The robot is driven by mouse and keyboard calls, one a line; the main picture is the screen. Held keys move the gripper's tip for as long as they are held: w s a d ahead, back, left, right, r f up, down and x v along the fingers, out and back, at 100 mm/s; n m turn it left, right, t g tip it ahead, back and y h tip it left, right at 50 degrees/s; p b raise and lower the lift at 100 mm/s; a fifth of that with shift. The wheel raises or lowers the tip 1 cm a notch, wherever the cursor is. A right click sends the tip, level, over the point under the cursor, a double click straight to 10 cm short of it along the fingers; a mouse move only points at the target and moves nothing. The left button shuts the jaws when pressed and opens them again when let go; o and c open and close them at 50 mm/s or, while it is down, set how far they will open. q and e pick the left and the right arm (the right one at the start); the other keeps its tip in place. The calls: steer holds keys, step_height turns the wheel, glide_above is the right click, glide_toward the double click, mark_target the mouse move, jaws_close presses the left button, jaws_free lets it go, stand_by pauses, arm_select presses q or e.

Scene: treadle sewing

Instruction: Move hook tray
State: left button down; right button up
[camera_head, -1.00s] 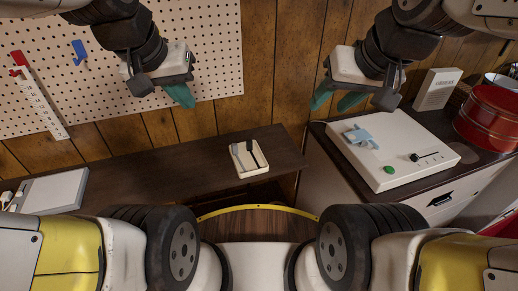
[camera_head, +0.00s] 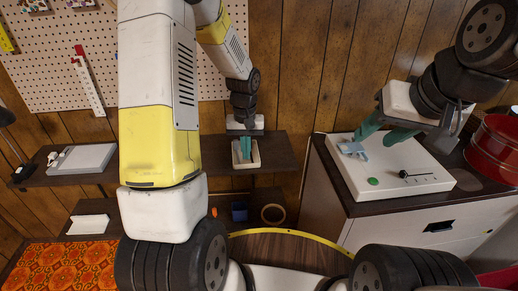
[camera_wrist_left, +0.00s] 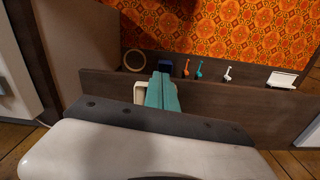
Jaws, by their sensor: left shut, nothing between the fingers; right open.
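The hook tray, a small cream tray (camera_head: 255,160), sits on the dark upper shelf below the pegboard in the head view. My left gripper (camera_head: 245,148) reaches out to it from the front, its teal fingers shut together with nothing between them, and overlaps the tray. I cannot tell whether they touch it, and the tray's contents are hidden. In the left wrist view the closed fingers (camera_wrist_left: 162,92) cover much of the tray, and its cream edge (camera_wrist_left: 139,92) shows beside them. My right gripper (camera_head: 381,137) is open and empty above the white panel box.
The white panel box (camera_head: 415,185) with a light-blue piece (camera_head: 352,149) stands on the right cabinet, beside a red tin (camera_head: 497,150). A grey-white slab (camera_head: 82,159) lies on the shelf's left. A tape ring (camera_head: 273,214) and blue box (camera_head: 239,211) are on the lower shelf.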

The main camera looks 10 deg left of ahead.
mark_target(247, 167)
arm_select(q)
steer(key=w+f, duration=0.1)
steer(key=f, duration=0.5)
steer(key=w+f, duration=0.1)
steer(key=f, duration=0.2)
steer(key=shift+w+a+f, duration=0.25)
steer(key=shift+w+a, duration=0.05)
steer(key=shift+w, duration=0.7)
